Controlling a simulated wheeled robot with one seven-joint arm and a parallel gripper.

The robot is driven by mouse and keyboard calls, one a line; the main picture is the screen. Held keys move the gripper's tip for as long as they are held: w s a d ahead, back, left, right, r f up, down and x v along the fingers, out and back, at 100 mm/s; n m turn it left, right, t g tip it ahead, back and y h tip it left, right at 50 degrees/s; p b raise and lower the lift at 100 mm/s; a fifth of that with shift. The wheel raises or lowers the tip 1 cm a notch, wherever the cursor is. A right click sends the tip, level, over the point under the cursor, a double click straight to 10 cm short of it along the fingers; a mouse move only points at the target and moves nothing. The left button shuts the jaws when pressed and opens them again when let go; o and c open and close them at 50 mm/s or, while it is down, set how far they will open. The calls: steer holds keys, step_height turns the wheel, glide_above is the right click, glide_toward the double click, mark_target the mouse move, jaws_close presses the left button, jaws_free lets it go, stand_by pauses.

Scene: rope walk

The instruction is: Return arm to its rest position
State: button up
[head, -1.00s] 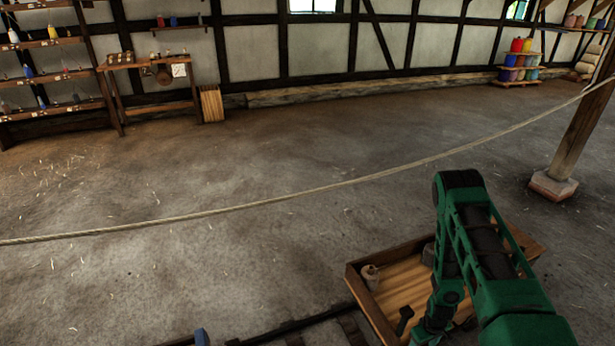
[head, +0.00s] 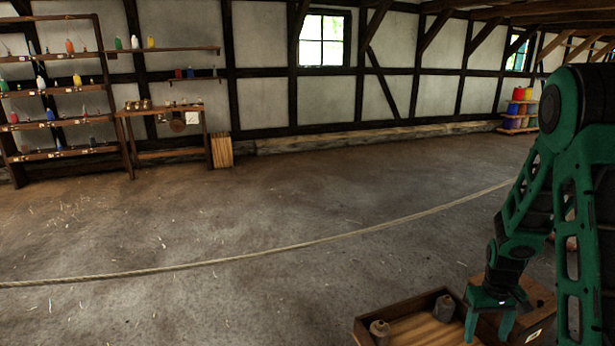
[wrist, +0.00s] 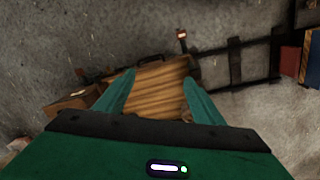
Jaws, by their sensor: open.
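My green arm reaches in from the right in the head view and bends down. My gripper (head: 489,320) hangs at its end with two fingers apart and nothing between them. It is just over or beside the right part of a shallow wooden tray (head: 367,329); the exact height is hard to tell. In the wrist view the fingers of my gripper (wrist: 159,78) are spread above a slatted wooden surface (wrist: 158,98). No object is held.
Two small grey jars (head: 444,308) (head: 380,331) stand in the tray. A wooden box (head: 533,315) is to its right. A slack rope (head: 300,243) crosses the room beyond. Shelves (head: 60,121) stand along the back wall. The floor between is clear.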

steer(key=s+a+r+m, duration=0.25)
steer(key=s+r, duration=0.75)
steer(key=r, duration=0.5)
steer(key=s+a+r+m, duration=0.1)
steer(key=s+r, duration=0.3)
steer(key=s, duration=0.4)
steer(key=s+a+r+m+y, duration=0.1)
steer(key=s+a+r+m, duration=0.1)
steer(key=s, duration=0.6)
step_height(320, 180, up, 2)
steer(key=shift+a+r, duration=0.1)
steer(key=shift+a, duration=0.35)
steer(key=shift+w+f, duration=0.3)
steer(key=shift+w, duration=0.25)
